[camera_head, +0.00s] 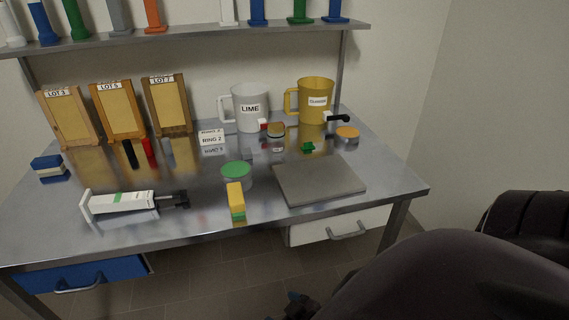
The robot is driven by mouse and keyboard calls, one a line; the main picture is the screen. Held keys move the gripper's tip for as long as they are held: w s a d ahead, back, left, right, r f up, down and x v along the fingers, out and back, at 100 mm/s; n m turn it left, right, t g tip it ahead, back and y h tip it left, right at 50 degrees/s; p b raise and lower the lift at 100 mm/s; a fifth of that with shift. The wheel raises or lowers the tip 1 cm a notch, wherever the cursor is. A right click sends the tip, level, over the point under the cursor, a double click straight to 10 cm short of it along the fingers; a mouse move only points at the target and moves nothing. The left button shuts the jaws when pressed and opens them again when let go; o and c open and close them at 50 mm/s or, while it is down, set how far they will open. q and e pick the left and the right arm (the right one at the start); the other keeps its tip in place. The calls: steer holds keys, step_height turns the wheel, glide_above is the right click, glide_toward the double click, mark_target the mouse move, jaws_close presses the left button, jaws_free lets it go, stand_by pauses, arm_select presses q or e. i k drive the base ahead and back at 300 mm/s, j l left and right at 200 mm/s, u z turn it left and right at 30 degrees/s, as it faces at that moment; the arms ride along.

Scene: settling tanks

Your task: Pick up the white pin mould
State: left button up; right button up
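Upright slim pieces with wider feet stand on the shelf, cut off by the top edge. Two are white: one (228,12) right of the middle and one (12,27) at the far left. A long white piece (122,202) with a green mark, a flat end plate and a black end lies on the table at the front left. I cannot tell which of these is the white pin mould. Nothing touches them.
The metal table (275,218) holds a grey slab (318,182), a yellow-green block (236,201), a green-topped round dish (236,170), a LIME jug (250,106), a yellow jug (316,100) and three wooden lot boards (118,110). The shelf (200,39) runs above the table.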

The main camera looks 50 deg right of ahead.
mark_target(90, 205)
steer(key=i+j+z, duration=0.3)
steer(key=j, duration=0.3)
steer(key=i+j+z, duration=0.1)
steer(key=i+j, duration=0.15)
steer(key=i+j+z, duration=0.15)
steer(key=j, duration=0.25)
steer(key=i+j+z, duration=0.15)
steer(key=j, duration=0.2)
